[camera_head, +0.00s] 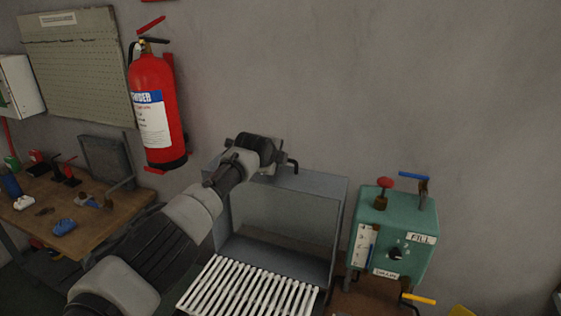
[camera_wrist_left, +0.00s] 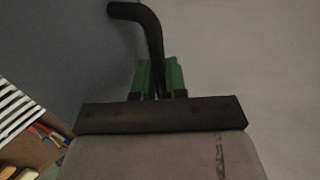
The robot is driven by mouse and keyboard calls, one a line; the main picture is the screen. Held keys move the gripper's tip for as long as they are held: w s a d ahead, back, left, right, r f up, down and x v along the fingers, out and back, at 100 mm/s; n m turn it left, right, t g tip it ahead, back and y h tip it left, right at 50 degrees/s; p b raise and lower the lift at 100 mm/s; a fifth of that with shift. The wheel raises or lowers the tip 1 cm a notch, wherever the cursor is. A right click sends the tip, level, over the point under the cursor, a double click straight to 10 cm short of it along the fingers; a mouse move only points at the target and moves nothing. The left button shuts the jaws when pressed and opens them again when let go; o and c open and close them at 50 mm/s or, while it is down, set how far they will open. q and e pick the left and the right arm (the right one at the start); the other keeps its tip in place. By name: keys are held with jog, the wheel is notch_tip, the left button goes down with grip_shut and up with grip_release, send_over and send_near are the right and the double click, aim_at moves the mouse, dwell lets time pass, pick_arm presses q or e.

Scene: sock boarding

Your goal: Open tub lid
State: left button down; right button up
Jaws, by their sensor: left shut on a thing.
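The grey tub lid (camera_head: 340,200) stands raised at the back, with its hollow inner side facing me. White slats (camera_head: 250,289) lie in front of and below it. A black bent handle (camera_head: 293,164) shows at the lid's top edge. My left gripper (camera_head: 275,160) is at that edge, shut on the handle. In the left wrist view the handle (camera_wrist_left: 150,35) runs up from between the green fingers of the gripper (camera_wrist_left: 159,78) and bends left. The gripper's far side hides part of the lid's top edge. My right gripper is not in view.
A green control box (camera_head: 392,235) with a red knob and blue and yellow levers stands close right of the lid. A red fire extinguisher (camera_head: 156,110) hangs on the wall at left. A wooden bench (camera_head: 95,225) with small items is at far left.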

pick_arm(q)
jog(key=shift+s+f, duration=0.1)
jog(key=shift+s, duration=0.05)
jog(key=c, duration=1.2)
grip_release()
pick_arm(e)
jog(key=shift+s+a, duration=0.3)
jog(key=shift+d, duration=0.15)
